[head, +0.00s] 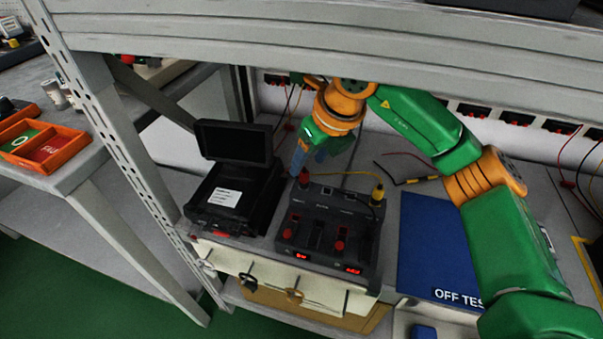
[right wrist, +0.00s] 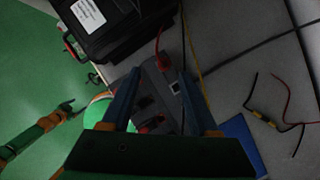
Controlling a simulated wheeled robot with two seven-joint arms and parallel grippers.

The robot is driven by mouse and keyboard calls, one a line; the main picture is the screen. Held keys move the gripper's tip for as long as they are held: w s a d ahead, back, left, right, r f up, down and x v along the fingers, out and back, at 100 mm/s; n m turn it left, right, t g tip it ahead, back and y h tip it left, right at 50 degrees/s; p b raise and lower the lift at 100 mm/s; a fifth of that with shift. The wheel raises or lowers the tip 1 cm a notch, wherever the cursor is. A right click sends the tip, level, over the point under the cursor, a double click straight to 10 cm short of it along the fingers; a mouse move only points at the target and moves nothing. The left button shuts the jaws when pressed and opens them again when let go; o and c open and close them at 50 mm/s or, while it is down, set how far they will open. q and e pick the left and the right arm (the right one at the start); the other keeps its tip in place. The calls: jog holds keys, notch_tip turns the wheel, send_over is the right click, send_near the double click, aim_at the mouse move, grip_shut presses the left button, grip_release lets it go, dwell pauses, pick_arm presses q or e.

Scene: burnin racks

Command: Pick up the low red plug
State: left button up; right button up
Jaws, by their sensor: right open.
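A dark test unit (head: 318,232) stands on the bench with red plugs and knobs on it. A red plug (head: 303,177) stands at its back left corner; in the right wrist view a red plug with a red lead (right wrist: 162,60) shows just beyond the fingertips. I cannot tell for certain which red one is the low plug. Two red knobs (head: 339,245) sit lower on the unit's face. My right gripper (head: 309,160) is open above the unit's back left corner. In the right wrist view its fingers (right wrist: 160,78) stand apart with nothing held. My left arm's end (right wrist: 65,106) shows small and unclear there.
A black case with a raised screen (head: 234,195) stands close left of the unit. A yellow plug (head: 378,193) and yellow lead are at the unit's back right. A blue mat (head: 430,240) lies to the right. A shelf beam (head: 300,40) crosses above the bench.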

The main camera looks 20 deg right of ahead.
aim_at(305, 173)
jog(key=x, duration=0.6)
jog(key=shift+w+d+f, duration=0.3)
jog(key=shift+f, duration=0.05)
grip_shut()
